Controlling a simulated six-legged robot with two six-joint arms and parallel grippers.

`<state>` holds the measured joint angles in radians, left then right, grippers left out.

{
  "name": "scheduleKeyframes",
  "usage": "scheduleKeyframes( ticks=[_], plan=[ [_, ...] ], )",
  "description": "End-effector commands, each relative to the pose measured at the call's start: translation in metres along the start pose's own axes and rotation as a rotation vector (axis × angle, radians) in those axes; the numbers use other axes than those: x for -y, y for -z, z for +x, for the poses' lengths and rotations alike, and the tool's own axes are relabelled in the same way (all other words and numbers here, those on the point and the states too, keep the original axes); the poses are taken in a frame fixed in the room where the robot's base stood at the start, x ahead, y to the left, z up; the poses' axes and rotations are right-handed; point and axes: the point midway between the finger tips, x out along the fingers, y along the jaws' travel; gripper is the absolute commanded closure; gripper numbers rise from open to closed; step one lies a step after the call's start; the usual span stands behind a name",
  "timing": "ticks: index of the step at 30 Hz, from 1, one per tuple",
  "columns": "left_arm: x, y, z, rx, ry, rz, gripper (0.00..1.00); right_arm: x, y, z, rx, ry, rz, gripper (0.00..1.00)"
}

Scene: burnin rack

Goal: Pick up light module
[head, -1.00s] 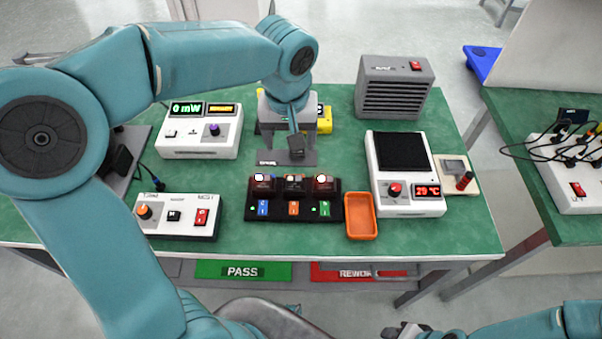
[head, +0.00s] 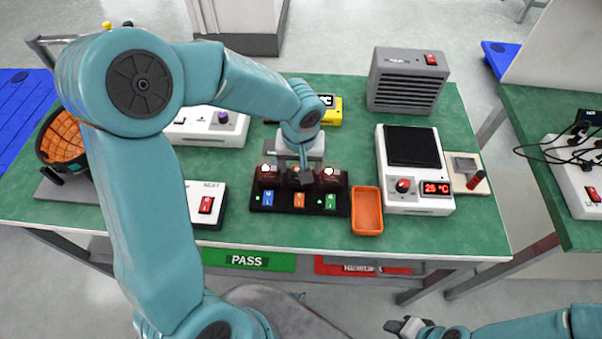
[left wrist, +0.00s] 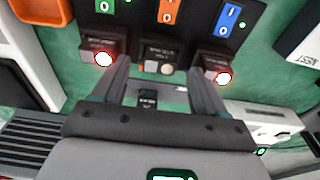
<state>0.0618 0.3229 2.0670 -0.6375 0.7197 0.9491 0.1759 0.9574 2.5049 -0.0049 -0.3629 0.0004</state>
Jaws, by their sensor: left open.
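A black rack (head: 265,207) holds three small dark light modules above blue, orange and green switches. The left module (head: 268,170) and right module (head: 329,174) have bright red-rimmed lamps. In the left wrist view these are the blue-switch module (left wrist: 216,64) and green-switch module (left wrist: 101,49). The middle module (left wrist: 160,52) has a pale, unlit-looking lamp. My left gripper (head: 301,180) is over the middle module and partly hides it. In the wrist view the open fingers (left wrist: 158,66) point toward it, one on each side; contact cannot be told. My right gripper (head: 408,327) is at the bottom edge, away from the rack.
An orange tray (head: 367,211) stands just right of the rack. Beyond it is a white unit (head: 412,142) reading 25 °C. A grey vented box (head: 408,80) stands at the back. White boxes (head: 207,128) stand left, near a round orange basket (head: 64,138).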

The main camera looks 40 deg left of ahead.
Motion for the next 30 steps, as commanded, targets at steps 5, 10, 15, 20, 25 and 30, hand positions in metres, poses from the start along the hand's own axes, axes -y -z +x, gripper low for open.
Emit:
scheduleKeyframes(
  ticks=[5,10,15,20,25,30],
  plan=[
    [-0.001,0.001,0.022,0.001,0.001,-0.001,0.28,0.0,0.0,0.0,0.0,0.0,0.0,0.57],
    [-0.001,0.002,0.024,-0.001,-0.001,0.0,0.28,0.0,0.0,0.0,0.0,0.0,0.0,0.57],
    [-0.001,0.002,0.024,-0.001,-0.001,-0.001,0.57,0.0,0.0,0.0,0.0,0.0,0.0,0.57],
    [-0.001,0.002,0.024,-0.001,-0.001,-0.001,0.89,0.0,0.0,0.0,0.0,0.0,0.0,0.57],
    [-0.001,0.002,0.023,-0.001,-0.001,-0.001,0.89,0.0,0.0,0.0,0.0,0.0,0.0,0.57],
    [-0.001,0.003,0.016,-0.003,0.0,-0.002,0.89,0.0,0.0,-0.001,0.0,0.0,0.0,0.57]
  ],
)
